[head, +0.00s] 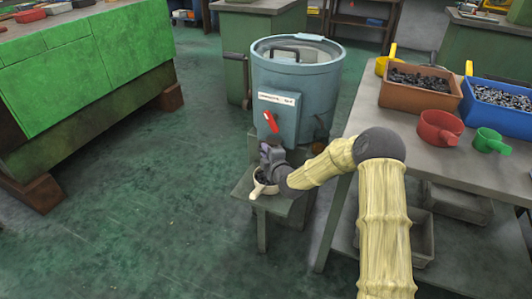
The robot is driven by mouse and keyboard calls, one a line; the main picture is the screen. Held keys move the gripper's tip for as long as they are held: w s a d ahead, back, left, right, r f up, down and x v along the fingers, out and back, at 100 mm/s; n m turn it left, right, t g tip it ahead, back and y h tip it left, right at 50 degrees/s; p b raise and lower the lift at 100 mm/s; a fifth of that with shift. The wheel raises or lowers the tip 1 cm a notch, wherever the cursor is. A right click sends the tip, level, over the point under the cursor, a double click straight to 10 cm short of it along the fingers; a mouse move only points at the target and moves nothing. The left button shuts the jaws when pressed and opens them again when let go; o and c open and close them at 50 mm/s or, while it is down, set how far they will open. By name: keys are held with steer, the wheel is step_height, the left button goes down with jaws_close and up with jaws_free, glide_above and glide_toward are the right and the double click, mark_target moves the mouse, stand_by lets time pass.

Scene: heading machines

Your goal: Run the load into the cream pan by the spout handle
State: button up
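A blue-grey drum (295,85) stands in the middle of the head view, with a bar handle across its open top. A red spout handle (271,123) sits tilted on its front box, below a white label. The cream pan (257,190) rests on a small grey stand (282,207) under the front of the drum; dark contents show in it, partly hidden by my gripper. My gripper (267,152) is just below the red handle and above the pan. Its fingers are small and dark, so I cannot tell whether they are open or touch anything.
A grey bench (360,126) at right holds a brown bin (405,96) and a blue bin (497,108) of dark parts, a red pan (440,127), a green pan (490,139) and yellow scoops. A green cabinet (80,70) stands at left. The floor between is clear.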

mark_target(271, 144)
jaws_close()
steer(key=shift+w+d+b, duration=0.15)
steer(key=shift+w+d, duration=0.1)
steer(key=shift+w, duration=0.4)
steer(key=shift+w+d+b, duration=0.15)
steer(key=shift+w+d, duration=0.05)
steer(key=shift+w, duration=0.4)
steer(key=shift+w+d+b, duration=0.15)
steer(key=shift+w+d, duration=0.1)
steer(key=shift+w, duration=0.4)
steer(key=shift+w+d+r, duration=0.1)
steer(key=shift+r, duration=0.1)
jaws_free()
steer(key=shift+w, duration=0.1)
steer(key=p+v, duration=0.3)
steer(key=v, duration=1.4)
steer(key=shift+s, duration=0.35)
steer(key=shift+f, duration=0.1)
